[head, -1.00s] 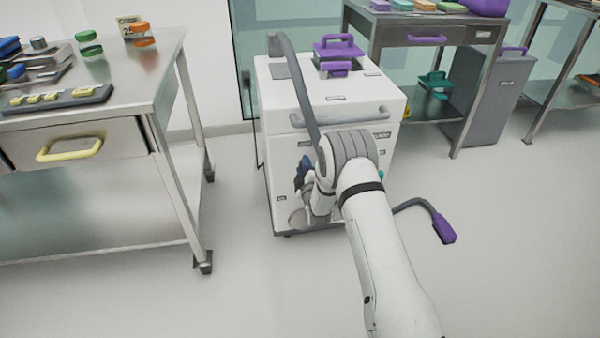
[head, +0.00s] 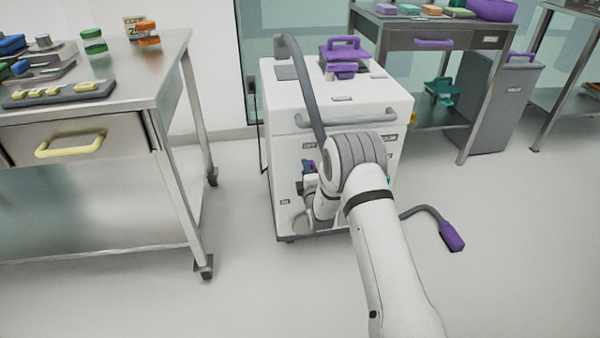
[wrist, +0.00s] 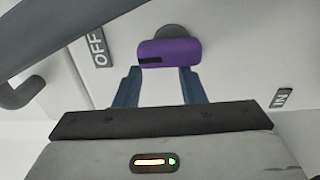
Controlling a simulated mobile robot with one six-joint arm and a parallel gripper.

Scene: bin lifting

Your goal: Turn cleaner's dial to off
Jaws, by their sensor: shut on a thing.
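The cleaner (head: 340,95) is a white box-shaped machine standing on the floor beyond my arm in the head view. Its purple dial (wrist: 170,52) shows in the wrist view, with a black mark near its left end and a grey hub behind it. My gripper (wrist: 160,72) has its blue fingers shut on the dial, one on each side. An OFF label (wrist: 97,47) is to the upper left of the dial, and an IN label (wrist: 281,98) is to the lower right.
A grey handle bar (head: 346,120) runs across the cleaner's front and a grey hose (head: 300,85) rises at its left. A steel table (head: 120,90) stands left, with open floor between.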

